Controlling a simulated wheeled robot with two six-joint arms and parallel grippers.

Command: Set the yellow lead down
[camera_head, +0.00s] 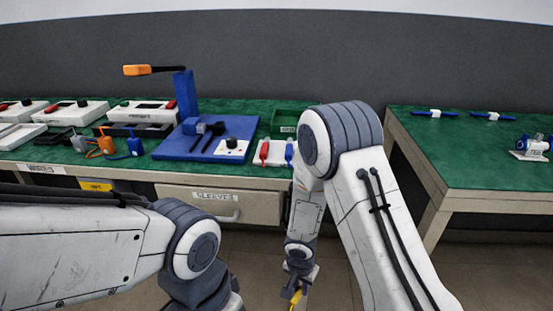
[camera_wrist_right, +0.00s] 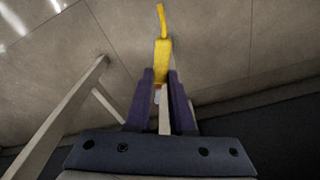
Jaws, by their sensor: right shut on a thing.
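The yellow lead (camera_wrist_right: 162,48) is held between the fingers of my right gripper (camera_wrist_right: 161,82), with its thin end pointing away from the jaws. In the head view a bit of the yellow lead (camera_head: 296,297) shows at the bottom edge, below my right gripper (camera_head: 301,286). The right gripper hangs low in front of the bench, with floor beneath the lead. My left arm comes in from the left in the head view, but its gripper fingers are out of the frame.
A green-topped bench (camera_head: 262,108) carries white devices, a blue stand (camera_head: 186,94), a blue board (camera_head: 240,124) and red and blue items (camera_head: 265,150). A drawer (camera_head: 220,204) marked SLEEVES is below. A second green table (camera_head: 470,160) stands right, mostly clear, with a blue-and-white pump (camera_head: 533,146).

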